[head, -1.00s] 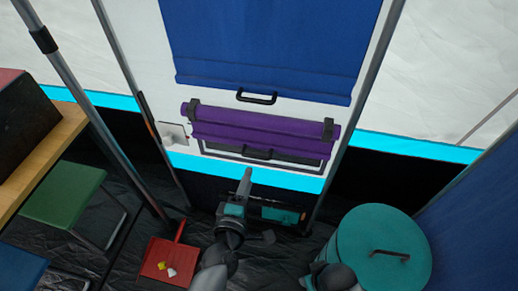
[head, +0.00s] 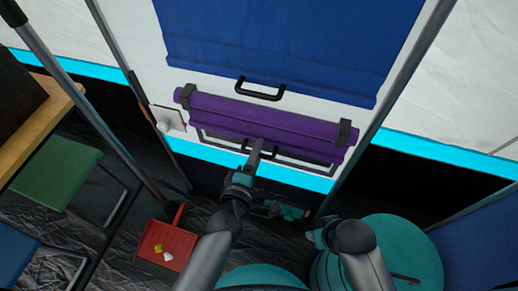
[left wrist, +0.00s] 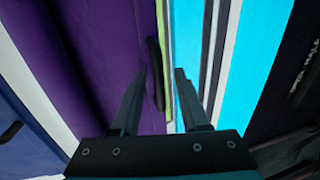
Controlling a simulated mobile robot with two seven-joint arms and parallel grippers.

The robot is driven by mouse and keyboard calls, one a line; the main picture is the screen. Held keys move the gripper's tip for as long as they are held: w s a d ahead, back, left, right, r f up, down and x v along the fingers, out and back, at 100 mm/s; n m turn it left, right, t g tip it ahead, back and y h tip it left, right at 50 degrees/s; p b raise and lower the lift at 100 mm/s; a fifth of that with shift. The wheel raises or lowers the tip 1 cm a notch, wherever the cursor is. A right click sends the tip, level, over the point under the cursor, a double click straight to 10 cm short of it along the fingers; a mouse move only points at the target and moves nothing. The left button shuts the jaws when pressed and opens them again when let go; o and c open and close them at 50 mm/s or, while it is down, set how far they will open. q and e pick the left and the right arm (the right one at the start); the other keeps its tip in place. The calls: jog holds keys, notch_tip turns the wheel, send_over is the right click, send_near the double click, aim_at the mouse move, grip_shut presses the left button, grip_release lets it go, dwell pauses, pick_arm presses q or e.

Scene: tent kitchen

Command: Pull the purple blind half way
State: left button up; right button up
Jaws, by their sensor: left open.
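The purple blind (head: 262,119) is rolled up in a short band between two dark brackets on the white wall panel. Its black handle (left wrist: 154,62) hangs at its lower edge and is partly covered by my gripper in the head view. My left gripper (left wrist: 160,88) is open in front of the blind's lower edge. In the left wrist view the handle lies ahead, between the lines of the two fingers and nearer the left one; I cannot tell whether they touch. My right gripper (head: 288,211) is low, right of the left one; its jaws are too small to judge.
A blue blind (head: 270,45) with a black handle (head: 260,90) hangs above. A teal lidded bin (head: 405,250) stands at the lower right. A red dustpan (head: 168,245), a green stool (head: 60,172) and a wooden table (head: 40,125) are at the left. Grey poles flank the panel.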

pick_arm(q)
jog(key=shift+c, duration=0.3)
grip_shut()
dwell(1.1)
